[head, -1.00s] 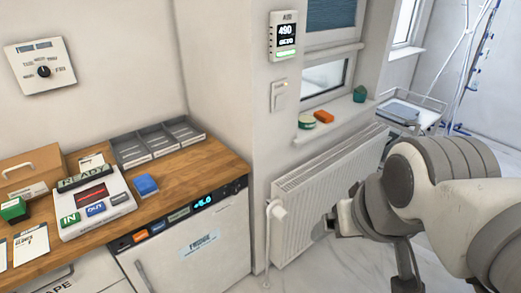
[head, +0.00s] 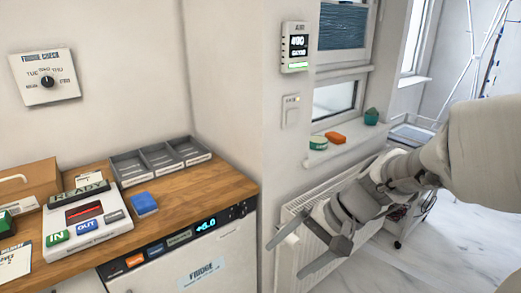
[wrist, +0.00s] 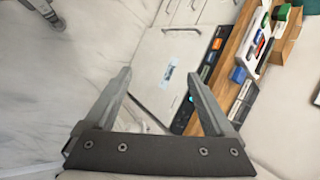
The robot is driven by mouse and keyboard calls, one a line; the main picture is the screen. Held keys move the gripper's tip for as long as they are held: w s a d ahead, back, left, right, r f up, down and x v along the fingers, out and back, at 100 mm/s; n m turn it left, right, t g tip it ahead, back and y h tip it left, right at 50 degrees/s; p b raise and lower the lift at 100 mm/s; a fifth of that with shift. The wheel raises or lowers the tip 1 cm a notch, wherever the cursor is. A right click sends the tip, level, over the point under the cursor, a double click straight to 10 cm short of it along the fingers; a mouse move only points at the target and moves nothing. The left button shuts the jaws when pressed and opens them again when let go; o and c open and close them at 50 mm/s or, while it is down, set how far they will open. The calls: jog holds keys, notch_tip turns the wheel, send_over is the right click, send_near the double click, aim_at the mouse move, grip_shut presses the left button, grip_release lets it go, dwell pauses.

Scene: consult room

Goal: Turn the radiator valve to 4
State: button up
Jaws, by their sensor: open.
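The white radiator (head: 308,200) stands below the window in the head view, partly covered by my arm and gripper.
The wooden worktop (head: 185,193) with a blue block (head: 144,204), a grey tray (head: 160,156) and a fridge (head: 195,268) stands to the left. The windowsill (head: 350,132) holds small items. A trolley (head: 408,136) stands at the back right. Floor (head: 455,245) on the right is clear.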

jog(key=w+d+f+m+t+y+b, duration=0.1)
jog(key=w+f+m+y+b, duration=0.4)
jog(key=w+f, duration=0.4)
jog(key=m+t+h+b, duration=0.2)
jog(key=m+t+b, duration=0.8)
jog(key=m+t, duration=0.3)
send_near(297, 245)
jog(key=shift+y, duration=0.3)
jog(key=b+x, duration=0.4)
jog(key=x, duration=0.8)
jog(key=shift+w, duration=0.2)
jog(key=c, duration=1.4)
jog(key=shift+m, duration=0.3)
